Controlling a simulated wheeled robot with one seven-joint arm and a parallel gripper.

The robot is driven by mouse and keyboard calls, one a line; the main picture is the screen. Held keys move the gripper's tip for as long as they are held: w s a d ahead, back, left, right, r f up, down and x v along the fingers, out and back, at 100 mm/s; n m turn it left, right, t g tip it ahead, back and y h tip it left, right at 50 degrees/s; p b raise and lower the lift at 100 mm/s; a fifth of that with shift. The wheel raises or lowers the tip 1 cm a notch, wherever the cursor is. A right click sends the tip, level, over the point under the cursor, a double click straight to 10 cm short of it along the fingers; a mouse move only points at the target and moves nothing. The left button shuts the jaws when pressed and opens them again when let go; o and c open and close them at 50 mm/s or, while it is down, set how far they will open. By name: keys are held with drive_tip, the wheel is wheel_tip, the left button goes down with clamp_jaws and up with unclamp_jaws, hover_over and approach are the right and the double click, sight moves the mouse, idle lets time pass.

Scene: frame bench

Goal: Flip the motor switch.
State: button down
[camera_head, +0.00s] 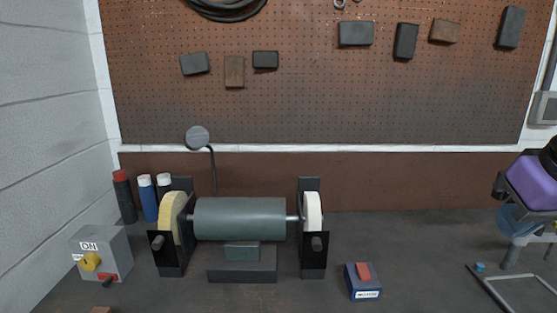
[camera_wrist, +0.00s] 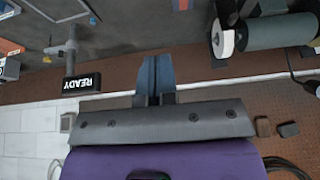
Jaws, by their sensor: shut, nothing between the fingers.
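A grey switch box (camera_head: 118,250) stands at the lower left of the head view. It has a yellow knob (camera_head: 90,262), a sign reading ON, and a red plate with a dark lever (camera_head: 107,280). A small blue box (camera_head: 352,284) with a raised red rocker (camera_head: 364,271) sits right of the grinder; its white label is too small to read surely. The grinder (camera_head: 240,218) has a wheel at each end. My gripper (camera_head: 512,218) is at the right edge of the head view, far from both boxes. In the wrist view its blue fingers (camera_wrist: 155,73) are together and empty.
A metal frame (camera_head: 510,282) and a small blue piece (camera_head: 480,267) lie at the bench's right. Several bottles (camera_head: 148,202) stand behind the grinder's left side. A READY sign (camera_wrist: 82,84) shows in the wrist view. Bench between blue box and my gripper is mostly clear.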

drive_tip(key=shift+s, duration=0.6)
drive_tip(key=shift+w, duration=0.15)
